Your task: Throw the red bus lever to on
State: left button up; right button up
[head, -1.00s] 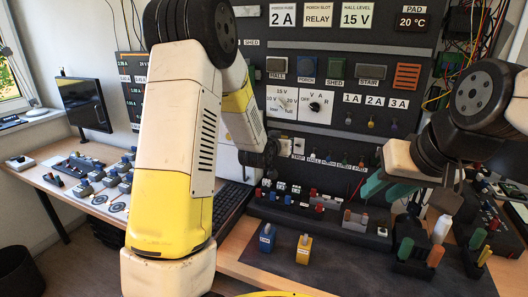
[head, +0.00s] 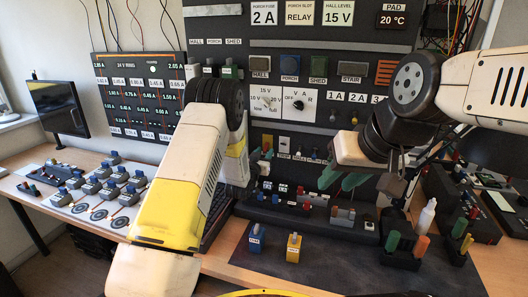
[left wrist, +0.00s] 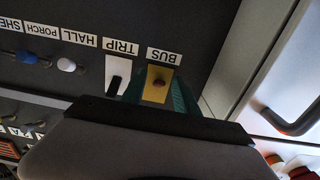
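The red bus lever (left wrist: 159,83) shows in the left wrist view as a small red knob on a yellow plate under the upside-down BUS label (left wrist: 164,56). My left gripper (left wrist: 157,94) is open, with one teal finger on each side of the yellow plate. I cannot tell whether the fingers touch the lever, or which way it is thrown. My right gripper (head: 340,180) is open and empty in front of the panel's right part.
A trip switch (left wrist: 118,75) sits right beside the bus plate, with hall and porch knobs farther along.

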pick_arm(q)
jog(key=shift+w+d, duration=0.2)
jog(key=shift+w, duration=0.3)
jog(key=shift+c, duration=0.5)
grip_shut()
